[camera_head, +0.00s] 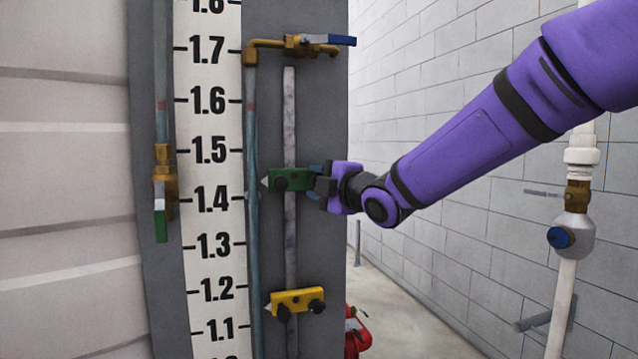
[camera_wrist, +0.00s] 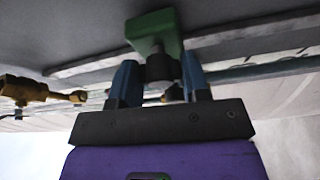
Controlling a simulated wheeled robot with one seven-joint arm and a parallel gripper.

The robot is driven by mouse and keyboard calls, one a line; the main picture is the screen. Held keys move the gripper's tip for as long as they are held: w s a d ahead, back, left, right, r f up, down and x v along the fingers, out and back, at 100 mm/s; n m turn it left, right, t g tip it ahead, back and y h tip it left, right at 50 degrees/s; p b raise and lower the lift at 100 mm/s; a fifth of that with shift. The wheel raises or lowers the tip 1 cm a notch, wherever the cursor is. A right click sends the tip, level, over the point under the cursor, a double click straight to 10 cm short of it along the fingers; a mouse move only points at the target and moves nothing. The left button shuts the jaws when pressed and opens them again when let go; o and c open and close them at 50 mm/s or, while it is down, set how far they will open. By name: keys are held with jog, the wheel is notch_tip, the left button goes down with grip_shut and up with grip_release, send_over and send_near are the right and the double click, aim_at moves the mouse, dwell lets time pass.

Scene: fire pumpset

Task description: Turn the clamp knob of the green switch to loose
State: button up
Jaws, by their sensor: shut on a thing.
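The green switch (camera_head: 290,179) is a small block with a pointed left end, mounted on the vertical grey rail near the 1.4 mark in the head view. A dark round knob shows on its front. My gripper (camera_head: 318,182) reaches it from the right and covers its right end. In the wrist view, the green switch (camera_wrist: 155,26) is above, and its dark clamp knob (camera_wrist: 160,68) sits between the blue fingers of my gripper (camera_wrist: 160,86). The gripper is shut on this knob. The finger contact is partly hard to see.
A yellow switch (camera_head: 297,300) sits lower on the same rail (camera_head: 290,235). The scale board (camera_head: 212,170) is to the left. A brass valve with a blue handle (camera_head: 325,41) is above. A white pipe with a valve (camera_head: 572,237) stands at the right.

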jog(key=shift+r+n+g, duration=0.1)
jog(key=shift+n+g, duration=0.2)
jog(key=shift+n, duration=0.3)
jog(key=o, duration=0.9)
jog(key=v, duration=1.1)
jog(key=shift+a, duration=0.1)
